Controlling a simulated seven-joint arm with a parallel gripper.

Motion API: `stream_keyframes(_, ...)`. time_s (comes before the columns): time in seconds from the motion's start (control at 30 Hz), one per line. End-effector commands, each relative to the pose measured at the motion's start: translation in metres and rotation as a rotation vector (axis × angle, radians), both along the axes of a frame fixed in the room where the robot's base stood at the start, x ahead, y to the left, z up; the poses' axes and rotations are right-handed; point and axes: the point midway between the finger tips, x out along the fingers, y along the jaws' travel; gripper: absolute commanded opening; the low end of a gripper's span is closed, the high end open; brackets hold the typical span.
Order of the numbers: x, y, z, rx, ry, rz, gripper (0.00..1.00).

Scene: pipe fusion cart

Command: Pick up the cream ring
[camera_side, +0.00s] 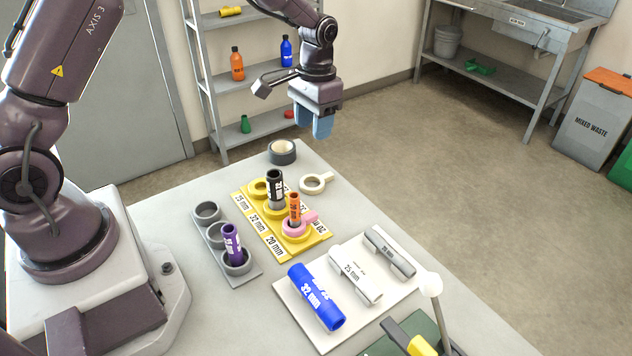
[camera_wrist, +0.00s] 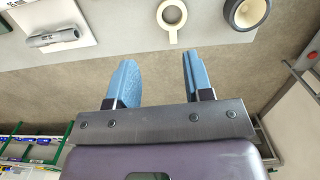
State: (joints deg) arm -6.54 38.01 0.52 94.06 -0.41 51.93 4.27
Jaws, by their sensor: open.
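The cream ring (camera_side: 315,183) lies flat on the table near its far edge, with a short tab on one side. It also shows in the wrist view (camera_wrist: 172,33), at the top, with its tab pointing down toward the table edge. My gripper (camera_side: 313,125) is open and empty in the side view, high above and beyond the table's far edge. In the wrist view its two blue fingers (camera_wrist: 153,80) are spread apart, with floor visible between them. The ring lies beyond the fingertips, clear of both.
A dark tape roll (camera_side: 282,154) stands left of the ring. A yellow board (camera_side: 250,207) holds black and orange cylinders and a pink ring. A grey holder (camera_side: 214,240) carries a purple cylinder. A white board (camera_side: 291,292) bears blue, white and grey pipes. Shelves (camera_side: 262,71) stand behind.

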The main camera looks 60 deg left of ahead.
Motion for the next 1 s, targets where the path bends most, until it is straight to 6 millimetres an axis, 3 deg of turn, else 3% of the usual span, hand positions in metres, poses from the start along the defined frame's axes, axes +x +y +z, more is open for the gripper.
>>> stream_keyframes(0.03,0.011,0.004,-0.018,-0.002,0.011,-0.002,0.47)
stream_keyframes(0.13,0.032,0.009,-0.039,-0.001,0.005,-0.014,0.47)
stream_keyframes(0.33,0.064,0.013,-0.031,0.008,-0.070,-0.040,0.47)
stream_keyframes(0.7,0.062,0.013,-0.091,0.006,-0.067,-0.052,0.47)
stream_keyframes(1.0,0.059,0.015,-0.116,0.006,-0.067,-0.050,0.47)
